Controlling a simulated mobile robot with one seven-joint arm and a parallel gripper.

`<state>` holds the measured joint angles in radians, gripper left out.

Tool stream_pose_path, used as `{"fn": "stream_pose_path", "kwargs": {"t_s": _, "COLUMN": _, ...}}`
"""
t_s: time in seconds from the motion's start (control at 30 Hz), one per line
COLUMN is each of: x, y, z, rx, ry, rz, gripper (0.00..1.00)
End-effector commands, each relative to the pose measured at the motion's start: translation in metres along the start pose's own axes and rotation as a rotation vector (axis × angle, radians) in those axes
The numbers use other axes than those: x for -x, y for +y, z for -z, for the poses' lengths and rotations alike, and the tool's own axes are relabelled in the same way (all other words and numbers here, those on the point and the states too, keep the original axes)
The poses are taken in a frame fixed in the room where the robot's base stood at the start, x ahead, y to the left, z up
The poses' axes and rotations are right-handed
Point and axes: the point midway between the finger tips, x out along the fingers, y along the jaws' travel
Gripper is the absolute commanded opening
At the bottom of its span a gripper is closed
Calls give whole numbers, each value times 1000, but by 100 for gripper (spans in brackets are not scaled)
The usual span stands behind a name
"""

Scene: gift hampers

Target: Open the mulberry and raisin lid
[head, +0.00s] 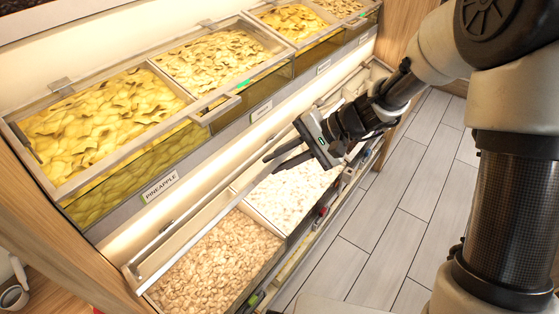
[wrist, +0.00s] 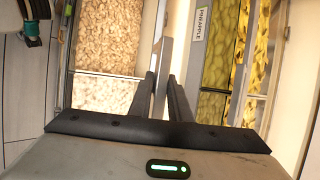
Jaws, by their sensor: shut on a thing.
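My gripper (head: 270,163) is over the lower row of bins, pointing left towards the shelf. Its two dark fingers also show in the wrist view (wrist: 161,82), close together on a thin pale strip (wrist: 160,100), apparently a lid edge. The fingers partly hide the contact. Below is a lower bin of pale tan flakes (head: 215,259), with a bin of whiter pieces (head: 292,194) to its right. A long pale lid rail (head: 185,228) runs along the wall side of these bins. No mulberry and raisin label is readable, so I cannot tell which lid is which.
Upper bins of yellow dried fruit (head: 105,113) stand above, with clear covers and a PINEAPPLE label (head: 160,187). The plank floor (head: 400,215) to the right is clear. A wooden side panel (head: 50,225) is at the left.

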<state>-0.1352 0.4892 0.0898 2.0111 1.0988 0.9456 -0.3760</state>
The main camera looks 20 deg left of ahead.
Motion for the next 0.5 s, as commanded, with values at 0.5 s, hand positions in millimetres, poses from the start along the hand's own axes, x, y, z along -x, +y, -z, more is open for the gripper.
{"fn": "stream_pose_path", "kwargs": {"t_s": 0.5, "x": 2, "y": 0, "z": 0, "rx": 1, "ry": 0, "rz": 0, "gripper": 33}}
